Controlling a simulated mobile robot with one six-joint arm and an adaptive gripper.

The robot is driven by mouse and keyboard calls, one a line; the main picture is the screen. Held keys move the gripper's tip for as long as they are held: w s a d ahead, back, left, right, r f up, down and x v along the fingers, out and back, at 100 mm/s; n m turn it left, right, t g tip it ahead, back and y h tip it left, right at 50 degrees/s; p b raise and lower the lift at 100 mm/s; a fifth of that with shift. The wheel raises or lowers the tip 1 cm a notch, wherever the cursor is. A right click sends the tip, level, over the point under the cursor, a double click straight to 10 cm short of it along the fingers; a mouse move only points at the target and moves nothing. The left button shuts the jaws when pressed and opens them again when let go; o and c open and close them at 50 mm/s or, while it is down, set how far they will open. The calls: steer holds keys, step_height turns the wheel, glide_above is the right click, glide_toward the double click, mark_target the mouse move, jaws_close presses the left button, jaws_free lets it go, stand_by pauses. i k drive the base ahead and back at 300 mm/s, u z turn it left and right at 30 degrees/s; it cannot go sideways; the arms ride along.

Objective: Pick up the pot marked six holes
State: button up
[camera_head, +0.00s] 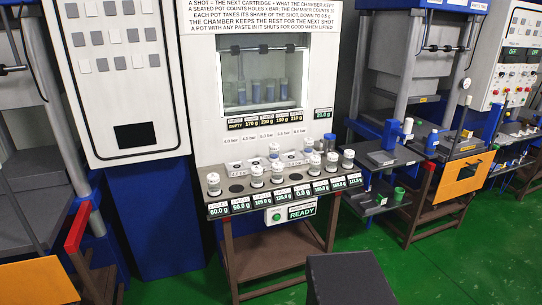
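Several small white pots with grey lids stand on the metering bench (295,182) of the white machine. In the front row are a pot at the left end (213,184), a pair (256,176) and (277,173) left of the middle, and three to the right (315,164), (332,162) and (347,159). Two more pots (274,151) and (308,146) stand farther back. Any hole marks are too small to read, so I cannot tell which pot is marked six holes. My gripper is not in view.
Weight displays (303,193) line the bench's front edge above a READY panel (302,211). A window (262,80) shows blue-and-white cartridges. A side bench (390,158) with blue parts stands right. Green floor (440,270) is open at the lower right.

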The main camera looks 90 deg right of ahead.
mark_target(273, 147)
steer(key=i, duration=0.5)
steer(key=u, duration=0.25)
steer(key=k, duration=0.1)
steer(key=z, duration=3.35)
steer(key=i, duration=0.45)
steer(key=u, duration=0.05)
